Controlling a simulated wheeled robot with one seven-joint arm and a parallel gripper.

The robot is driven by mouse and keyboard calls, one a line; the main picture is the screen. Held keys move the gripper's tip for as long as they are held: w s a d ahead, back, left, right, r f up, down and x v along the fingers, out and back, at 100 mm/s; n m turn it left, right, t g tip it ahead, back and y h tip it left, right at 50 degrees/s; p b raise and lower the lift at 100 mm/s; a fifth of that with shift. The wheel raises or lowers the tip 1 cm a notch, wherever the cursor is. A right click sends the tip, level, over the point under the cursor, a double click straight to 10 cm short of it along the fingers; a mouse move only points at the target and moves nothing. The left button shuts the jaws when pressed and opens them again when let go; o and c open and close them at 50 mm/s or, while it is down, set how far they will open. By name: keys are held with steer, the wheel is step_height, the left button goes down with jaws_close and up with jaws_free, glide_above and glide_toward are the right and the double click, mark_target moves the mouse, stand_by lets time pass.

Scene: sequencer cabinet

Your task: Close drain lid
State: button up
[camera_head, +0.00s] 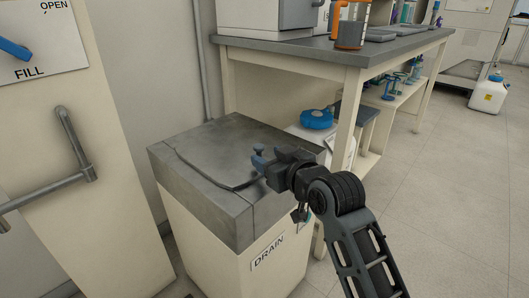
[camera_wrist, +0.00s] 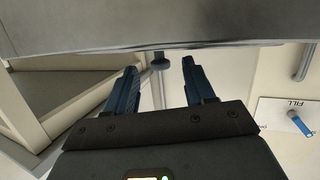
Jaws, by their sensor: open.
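The drain cabinet, labelled DRAIN, has a thick grey top (camera_head: 190,190) in the head view. Its dark grey lid (camera_head: 215,150) lies flat or nearly flat in that top, with a dark line along its near edge. I cannot tell if it sits fully flush. My gripper (camera_head: 262,160) is over the right part of the top and hides part of it. In the wrist view my gripper (camera_wrist: 160,72) is open, its two blue fingers apart. A small dark knob (camera_wrist: 160,62) shows between the fingertips, under a grey edge. Contact cannot be told.
A bench (camera_head: 330,52) with equipment stands behind and to the right. A blue round item (camera_head: 316,119) sits on a white container behind the cabinet. A panel with a FILL handle (camera_head: 15,48) and a bar handle (camera_head: 75,150) are at the left.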

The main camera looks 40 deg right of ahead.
steer(key=shift+p+v, duration=0.3)
steer(key=shift+v, duration=1.8)
